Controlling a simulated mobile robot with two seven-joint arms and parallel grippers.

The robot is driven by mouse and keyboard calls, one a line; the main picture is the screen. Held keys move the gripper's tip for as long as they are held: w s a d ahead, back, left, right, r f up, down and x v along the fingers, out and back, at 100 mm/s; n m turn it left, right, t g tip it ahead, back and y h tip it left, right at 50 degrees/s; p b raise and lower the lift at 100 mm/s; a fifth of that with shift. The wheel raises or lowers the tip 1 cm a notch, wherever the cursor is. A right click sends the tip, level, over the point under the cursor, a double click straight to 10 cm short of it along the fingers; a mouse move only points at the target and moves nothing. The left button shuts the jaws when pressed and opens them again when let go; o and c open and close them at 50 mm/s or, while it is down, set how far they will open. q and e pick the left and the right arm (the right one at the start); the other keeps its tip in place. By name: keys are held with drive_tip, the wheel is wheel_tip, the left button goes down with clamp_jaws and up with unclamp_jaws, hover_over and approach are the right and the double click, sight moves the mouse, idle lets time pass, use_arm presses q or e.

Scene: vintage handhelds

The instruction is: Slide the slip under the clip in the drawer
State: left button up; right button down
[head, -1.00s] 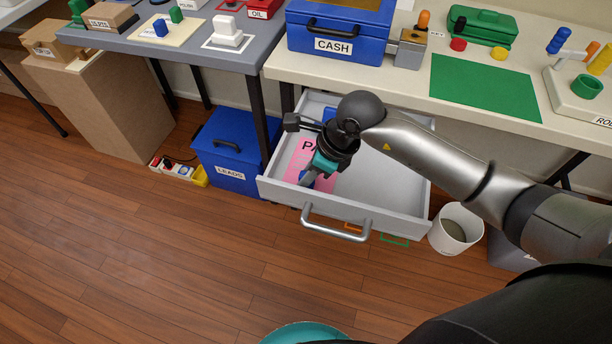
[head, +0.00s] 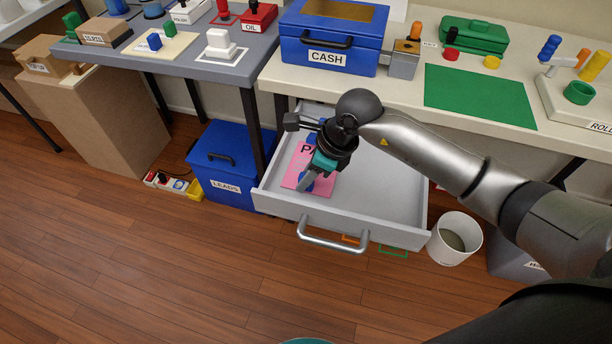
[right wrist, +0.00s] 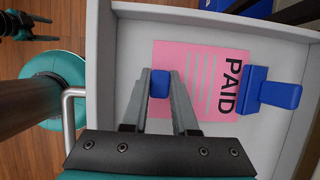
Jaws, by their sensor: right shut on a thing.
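The pink slip (head: 293,176), marked PAID, lies in the open grey drawer (head: 390,205). It also shows in the right wrist view (right wrist: 200,60). My right gripper (right wrist: 160,85) is shut on a blue knob (right wrist: 159,90) on the slip, near the edge opposite the clip. The blue clip (right wrist: 280,95) stands beyond the word PAID. Its flat bar overlaps the slip's edge; how far the slip reaches beneath cannot be told. In the head view my right arm partly hides slip and clip.
The workbench (head: 410,80) above the drawer holds a blue CASH box (head: 330,57) and a green mat (head: 480,97). A blue LEADS box (head: 222,165) stands left of the drawer, a white bin (head: 456,238) right. The drawer's right half looks clear.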

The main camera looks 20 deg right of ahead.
drive_tip(key=shift+f, duration=0.15)
drive_tip(key=c, duration=0.6)
unclamp_jaws()
drive_tip(key=shift+r+p, duration=2.35)
drive_tip(key=shift+r, duration=0.7)
